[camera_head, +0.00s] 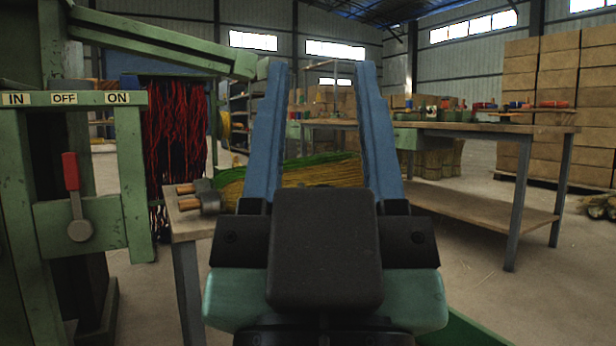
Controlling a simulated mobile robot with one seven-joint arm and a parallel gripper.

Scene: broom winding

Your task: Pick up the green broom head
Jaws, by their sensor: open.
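My gripper (317,72) is in the middle of the camera_head view, with its two long blue fingers spread apart and nothing held between them. A bundle of yellow-brown bristles with green along its upper edge, the green broom head (232,181), lies beyond the fingers on a small wooden-topped table (196,222). It shows left of the left finger and between the fingers. The left finger covers part of it, and the gripper's black body hides its lower part. I cannot tell how far the fingertips are from it.
A green machine (95,222) with a red lever (71,172) and an IN/OFF/ON panel stands close at left. Red cords (178,130) hang beside it. A wooden workbench (470,127) with coloured items stands behind right. Stacked boxes (545,75) are farther right. Open floor lies at right.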

